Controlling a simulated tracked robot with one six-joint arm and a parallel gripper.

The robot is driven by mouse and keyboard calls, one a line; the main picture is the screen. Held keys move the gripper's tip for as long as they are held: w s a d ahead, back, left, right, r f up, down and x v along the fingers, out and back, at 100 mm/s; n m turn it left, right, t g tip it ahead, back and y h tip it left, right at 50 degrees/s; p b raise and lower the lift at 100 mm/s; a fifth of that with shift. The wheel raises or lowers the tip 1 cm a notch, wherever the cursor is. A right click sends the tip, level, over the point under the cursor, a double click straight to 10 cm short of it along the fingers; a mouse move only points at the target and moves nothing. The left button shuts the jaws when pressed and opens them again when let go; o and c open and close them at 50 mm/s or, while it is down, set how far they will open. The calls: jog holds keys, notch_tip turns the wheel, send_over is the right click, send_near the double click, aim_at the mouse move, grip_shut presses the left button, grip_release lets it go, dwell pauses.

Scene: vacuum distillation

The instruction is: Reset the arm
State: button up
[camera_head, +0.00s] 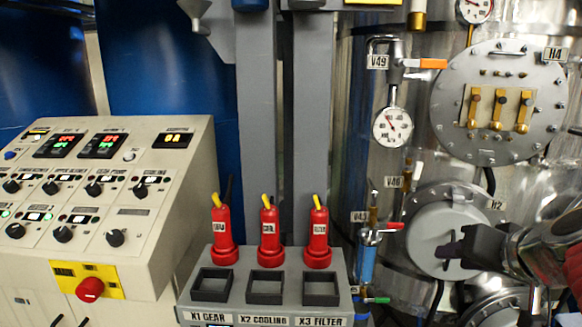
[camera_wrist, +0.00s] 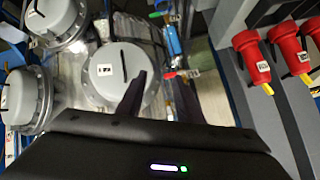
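My arm enters from the right edge in the head view, and my gripper (camera_head: 452,250) shows as dark fingers in front of a round grey cover (camera_head: 430,226) labelled H2. In the wrist view my gripper (camera_wrist: 160,86) has two dark fingers with a clear gap between them and nothing held. The left finger overlaps the edge of a round grey cover (camera_wrist: 112,72) beyond it. I cannot tell whether the finger touches the cover.
Three red plugs (camera_head: 268,238) stand on a grey box (camera_head: 232,309) with several square sockets. A control panel (camera_head: 95,190) with a red stop button (camera_head: 90,289) is left. Valves, a gauge (camera_head: 392,127) and a bolted hatch (camera_head: 500,100) are on the steel tank.

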jog(key=s+a+f+n+g, duration=0.4)
jog(key=s+a+f, duration=0.9)
jog(key=a, duration=0.1)
jog(key=shift+s+a+f+n+g, duration=0.2)
jog(key=shift+a+f+n+g, duration=0.1)
jog(key=shift+f, duration=0.05)
jog(key=shift+a, duration=0.1)
